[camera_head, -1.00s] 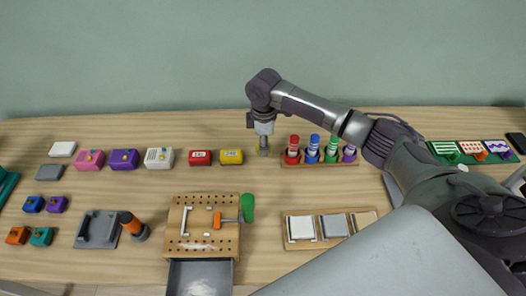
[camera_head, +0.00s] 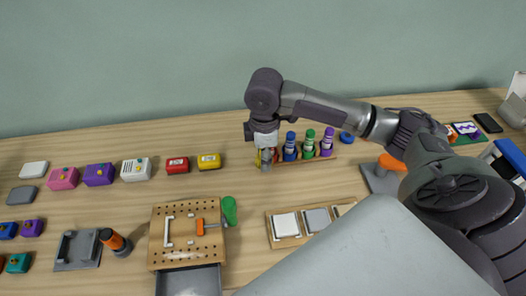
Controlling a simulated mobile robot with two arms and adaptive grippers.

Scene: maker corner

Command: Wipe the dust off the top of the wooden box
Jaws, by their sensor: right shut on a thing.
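A wooden box (camera_head: 160,258) with a perforated top stands at the lower centre left, its grey drawer (camera_head: 190,281) pulled out at the front. A white handle, an orange-headed tool and a green cylinder show on or beside its top. I cannot make out dust on the top. My right gripper (camera_head: 266,165) points down at the left end of the marker rack, well behind and to the right of the box. My left gripper is not in view.
A marker rack (camera_head: 305,162) with several upright markers stands by my right gripper. A wooden tray (camera_head: 289,242) with white and grey pads lies right of the box. Red (camera_head: 178,165) and yellow (camera_head: 209,161) blocks sit left of the gripper. Bare table lies between.

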